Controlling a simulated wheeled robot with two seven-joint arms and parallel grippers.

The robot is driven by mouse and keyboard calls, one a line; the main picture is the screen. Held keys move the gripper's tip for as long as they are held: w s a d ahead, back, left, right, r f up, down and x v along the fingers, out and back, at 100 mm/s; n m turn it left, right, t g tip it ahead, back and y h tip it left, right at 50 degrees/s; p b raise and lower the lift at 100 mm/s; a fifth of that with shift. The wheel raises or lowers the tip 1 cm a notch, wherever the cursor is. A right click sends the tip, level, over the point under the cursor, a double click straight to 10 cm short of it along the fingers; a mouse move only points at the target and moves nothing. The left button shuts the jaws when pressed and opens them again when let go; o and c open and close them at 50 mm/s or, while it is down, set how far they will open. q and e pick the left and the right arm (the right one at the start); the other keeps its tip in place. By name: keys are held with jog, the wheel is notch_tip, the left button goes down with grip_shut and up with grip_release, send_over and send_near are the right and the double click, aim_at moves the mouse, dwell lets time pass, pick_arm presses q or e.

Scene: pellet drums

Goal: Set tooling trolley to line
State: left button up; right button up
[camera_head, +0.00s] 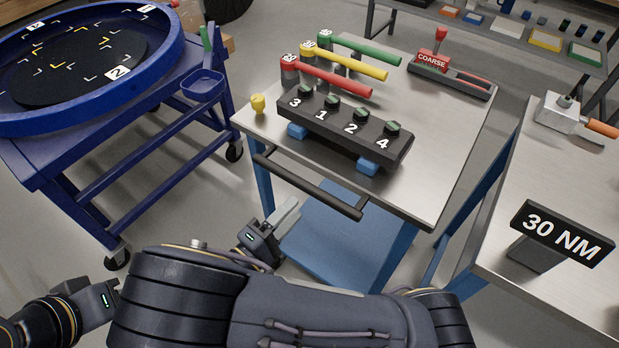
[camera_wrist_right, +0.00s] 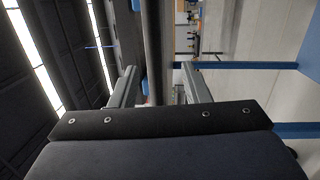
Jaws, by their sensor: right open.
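The tooling trolley (camera_head: 440,185) has a steel top, a blue frame and a dark push handle (camera_head: 305,186) along its near edge. My right gripper (camera_head: 290,208) is open, just below and near the handle in the head view. In the right wrist view the dark handle bar (camera_wrist_right: 152,50) runs upright in the picture between the two open fingers (camera_wrist_right: 158,88). I cannot tell how deep it sits between them. No finger is closed on it. My left gripper's body (camera_head: 100,297) shows at the lower left; its fingers are hidden.
On the trolley stand a numbered black rack (camera_head: 345,132), red, yellow and green wrenches (camera_head: 325,77), and a COARSE holder (camera_head: 450,75). A blue round-topped cart (camera_head: 85,150) stands left. A bench with a 30 NM sign (camera_head: 562,234) stands close right.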

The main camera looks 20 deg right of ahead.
aim_at(303, 186)
jog(key=w+d, duration=0.1)
jog(key=w+d+r+t+p, duration=0.1)
jog(key=w+d, duration=0.1)
jog(key=w+d+t, duration=0.1)
jog(key=w, duration=0.1)
jog(key=shift+w+d+r+n, duration=0.15)
jog(key=shift+d+r+n, duration=0.15)
jog(key=shift+d, duration=0.1)
jog(key=shift+c, duration=0.4)
jog(key=shift+f, duration=0.1)
grip_shut()
